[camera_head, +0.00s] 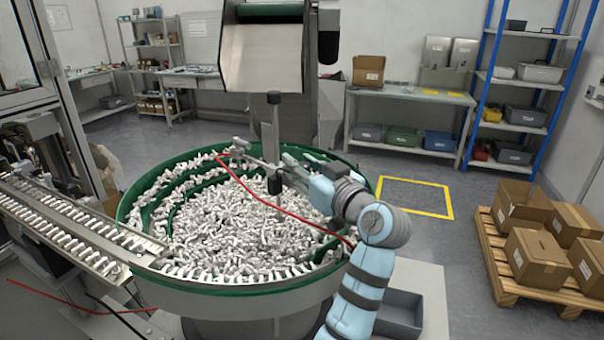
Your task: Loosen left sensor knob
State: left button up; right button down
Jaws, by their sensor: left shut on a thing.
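A green-rimmed bowl feeder (142,222) full of small white-grey parts fills the middle of the head view. An upright sensor post (268,135) stands over it, with a black knob (274,98) at its top. A lower black knob (274,185) is at the tips of my left gripper (281,174). The left gripper reaches in over the bowl's right side and is shut on this lower knob; its fingers partly hide the contact. A red cable (290,212) runs from the sensor bracket across the bowl, passing under my gripper. My right gripper is not in view.
A metal hopper (262,58) hangs behind the post. A feed track (75,228) with rows of parts leaves the bowl at left. A grey bin (403,312) sits beside the bowl. Cardboard boxes (540,255) stand on a pallet at right. Floor around the yellow square (412,184) is clear.

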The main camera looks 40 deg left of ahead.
aim_at(303, 165)
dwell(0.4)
pick_arm(q)
jog(key=o, duration=1.2)
jog(key=shift+r, duration=0.15)
notch_tip(303, 165, up, 10)
jog(key=shift+f, duration=0.1)
